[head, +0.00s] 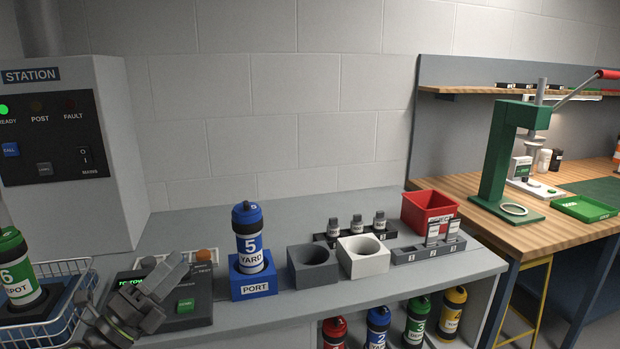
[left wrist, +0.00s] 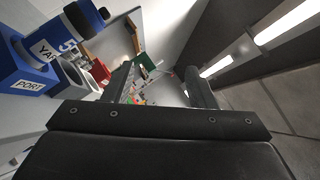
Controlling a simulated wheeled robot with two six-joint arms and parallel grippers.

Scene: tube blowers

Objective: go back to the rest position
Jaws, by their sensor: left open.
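My left gripper (head: 158,279) is at the lower left of the head view, in front of the control box with the green button. Its jaws are open and nothing is between them. In the left wrist view its two fingers (left wrist: 160,85) stand apart, with the room showing between them. The blue tube 5 (head: 248,238), marked YARD, stands upright in the blue PORT holder (head: 253,280), to the right of the gripper and apart from it. The same tube shows at the upper left of the left wrist view (left wrist: 70,32). My right gripper is not in view.
A wire basket (head: 72,268) holds green tube 6 (head: 18,270) at the left. The grey control box (head: 187,317) sits close by the gripper. A grey holder (head: 313,264) and a white holder (head: 362,256) are empty. A red bin (head: 428,210) stands farther right. Several tubes stand below the counter.

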